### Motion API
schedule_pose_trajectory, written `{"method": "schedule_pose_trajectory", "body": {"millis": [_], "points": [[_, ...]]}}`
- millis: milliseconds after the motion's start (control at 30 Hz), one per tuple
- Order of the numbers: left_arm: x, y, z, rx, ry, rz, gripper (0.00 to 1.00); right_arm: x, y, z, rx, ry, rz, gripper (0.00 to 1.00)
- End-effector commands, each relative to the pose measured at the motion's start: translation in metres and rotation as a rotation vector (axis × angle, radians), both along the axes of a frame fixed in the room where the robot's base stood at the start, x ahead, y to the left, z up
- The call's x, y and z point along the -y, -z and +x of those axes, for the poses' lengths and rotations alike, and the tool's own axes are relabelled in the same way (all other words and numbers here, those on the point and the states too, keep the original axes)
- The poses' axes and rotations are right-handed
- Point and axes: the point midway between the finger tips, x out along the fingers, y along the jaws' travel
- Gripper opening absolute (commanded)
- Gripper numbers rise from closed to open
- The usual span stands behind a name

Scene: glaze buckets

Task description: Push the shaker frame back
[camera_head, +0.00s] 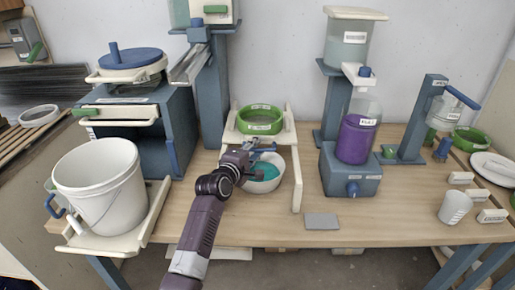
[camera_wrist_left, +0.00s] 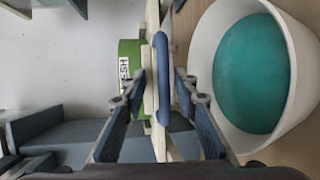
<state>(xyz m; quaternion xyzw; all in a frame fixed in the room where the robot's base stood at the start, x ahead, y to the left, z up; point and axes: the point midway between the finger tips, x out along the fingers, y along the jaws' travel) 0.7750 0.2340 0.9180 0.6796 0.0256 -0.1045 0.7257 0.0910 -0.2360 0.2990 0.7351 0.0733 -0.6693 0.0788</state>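The cream shaker frame (camera_head: 297,178) stands at the middle of the table, with a green-rimmed sieve (camera_head: 260,119) in its rear part. The sieve's green side also shows in the left wrist view (camera_wrist_left: 128,55). A blue handle (camera_wrist_left: 162,70) runs along the frame's front bar. My left gripper (camera_head: 250,158) is at this handle, above a white bowl of teal glaze (camera_head: 264,177). In the left wrist view its two fingers (camera_wrist_left: 160,100) stand apart, one on each side of the handle, with small gaps visible. My right gripper is out of view.
The white bowl is close beside the fingers in the left wrist view (camera_wrist_left: 205,50). A blue column (camera_head: 209,100) rises left of the frame. A purple-filled dispenser (camera_head: 355,140) stands to the right. A white bucket (camera_head: 100,190) is at the left. A grey plate (camera_head: 321,221) lies near the front edge.

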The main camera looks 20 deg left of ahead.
Motion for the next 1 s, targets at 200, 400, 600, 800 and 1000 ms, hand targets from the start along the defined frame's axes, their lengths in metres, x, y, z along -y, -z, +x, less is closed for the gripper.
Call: {"method": "schedule_pose_trajectory", "body": {"millis": [200, 400, 600, 800, 1000], "points": [[0.0004, 0.0014, 0.0025, -0.002, 0.000, 0.000, 0.27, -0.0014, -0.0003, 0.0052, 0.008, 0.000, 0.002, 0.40], [0.0003, 0.0012, 0.0023, -0.002, 0.000, 0.000, 0.17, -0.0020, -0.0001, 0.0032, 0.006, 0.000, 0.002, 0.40], [0.0002, 0.0004, 0.0024, 0.000, 0.000, 0.000, 0.00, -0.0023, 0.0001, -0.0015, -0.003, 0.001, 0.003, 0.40], [0.0000, -0.0011, 0.0026, 0.003, 0.000, 0.001, 0.00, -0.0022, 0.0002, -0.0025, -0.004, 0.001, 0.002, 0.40], [-0.0010, -0.0031, 0.0056, 0.006, -0.001, 0.001, 0.00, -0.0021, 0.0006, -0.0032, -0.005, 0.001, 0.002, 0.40]]}}
